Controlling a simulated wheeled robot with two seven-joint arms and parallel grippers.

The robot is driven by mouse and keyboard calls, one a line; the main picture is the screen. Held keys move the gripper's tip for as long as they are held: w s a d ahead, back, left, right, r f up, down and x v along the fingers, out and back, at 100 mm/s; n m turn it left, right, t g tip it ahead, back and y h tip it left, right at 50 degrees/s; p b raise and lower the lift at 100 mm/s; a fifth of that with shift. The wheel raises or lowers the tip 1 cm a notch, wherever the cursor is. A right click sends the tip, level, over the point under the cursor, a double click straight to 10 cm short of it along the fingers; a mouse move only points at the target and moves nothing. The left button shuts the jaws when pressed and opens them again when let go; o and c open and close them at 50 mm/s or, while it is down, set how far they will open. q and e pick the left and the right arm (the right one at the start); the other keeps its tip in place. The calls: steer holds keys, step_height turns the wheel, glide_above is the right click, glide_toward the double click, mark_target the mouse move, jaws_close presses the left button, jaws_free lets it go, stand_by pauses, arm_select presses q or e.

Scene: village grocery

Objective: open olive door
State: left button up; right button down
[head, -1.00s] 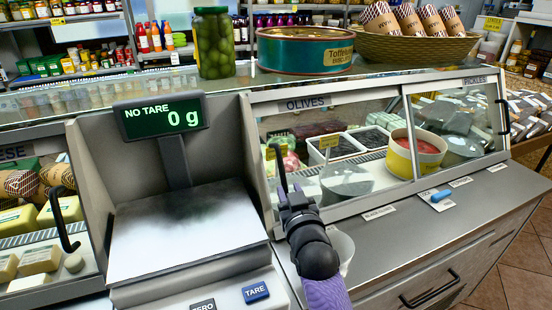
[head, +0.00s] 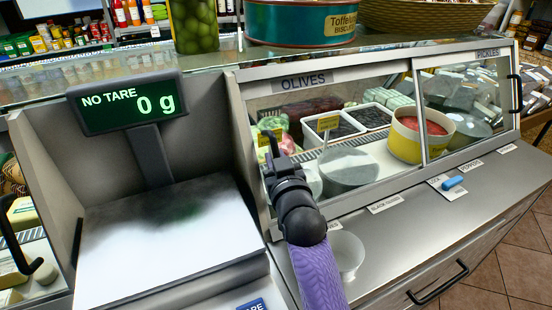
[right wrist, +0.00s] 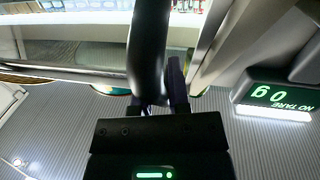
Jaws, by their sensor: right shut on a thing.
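The olive door (head: 345,165) is the slanted glass pane under the OLIVES label (head: 304,82), left of the pickles pane (head: 470,100). It appears closed. Its dark upright handle is at the left edge of the pane, mostly hidden by my gripper in the head view. In the right wrist view the black handle bar (right wrist: 149,45) runs between the fingers. My right gripper (head: 274,160) is shut on this handle; it also shows in the right wrist view (right wrist: 156,88). My left gripper is not in view.
A scale with a white plate (head: 165,250) and a display (head: 128,103) stands close left of the gripper. A jar (head: 193,25) and a green tin (head: 290,22) stand on top.

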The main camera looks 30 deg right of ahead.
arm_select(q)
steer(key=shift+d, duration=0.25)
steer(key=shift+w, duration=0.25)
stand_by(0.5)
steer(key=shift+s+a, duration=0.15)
arm_select(e)
steer(key=shift+f, duration=0.1)
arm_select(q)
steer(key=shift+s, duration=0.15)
arm_select(e)
steer(key=shift+d, duration=0.1)
